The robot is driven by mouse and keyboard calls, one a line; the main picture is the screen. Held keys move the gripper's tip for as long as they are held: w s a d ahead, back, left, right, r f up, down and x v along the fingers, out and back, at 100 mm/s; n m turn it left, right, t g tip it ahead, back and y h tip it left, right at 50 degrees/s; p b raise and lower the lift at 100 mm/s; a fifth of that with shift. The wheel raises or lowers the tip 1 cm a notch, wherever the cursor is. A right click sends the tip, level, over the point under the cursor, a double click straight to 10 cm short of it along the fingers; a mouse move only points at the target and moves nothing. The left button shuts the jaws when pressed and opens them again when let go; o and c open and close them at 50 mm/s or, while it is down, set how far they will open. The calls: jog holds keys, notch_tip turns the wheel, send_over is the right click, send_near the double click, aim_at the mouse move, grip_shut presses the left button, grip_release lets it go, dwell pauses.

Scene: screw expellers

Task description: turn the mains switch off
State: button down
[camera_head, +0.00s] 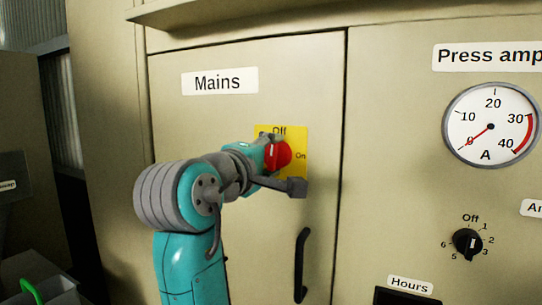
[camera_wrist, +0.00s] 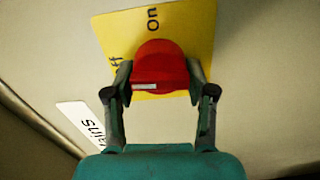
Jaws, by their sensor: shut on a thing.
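The mains switch is a red knob (camera_head: 279,155) on a yellow plate (camera_head: 297,143), on a cabinet door under a "Mains" label (camera_head: 219,81). The plate reads "Off" at the top and "On" at the right. In the wrist view, the red knob (camera_wrist: 160,66) sits between the two fingers of my gripper (camera_wrist: 161,84), one on each side and shut on it. The knob's ridge runs across that view. Its white mark lies on the left half, toward the partly hidden "Off", with "On" above. In the head view my gripper partly covers the knob.
An ammeter (camera_head: 491,125) at the right has its needle at about 0. Below it are a black selector knob (camera_head: 467,242) and an "Hours" label (camera_head: 409,285). A black door handle (camera_head: 301,265) stands out below the switch, close to my arm.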

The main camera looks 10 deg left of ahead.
jog(key=shift+n, duration=0.6)
jog(key=shift+f, duration=0.1)
jog(key=shift+c, duration=2)
grip_release()
jog(key=v, duration=1.2)
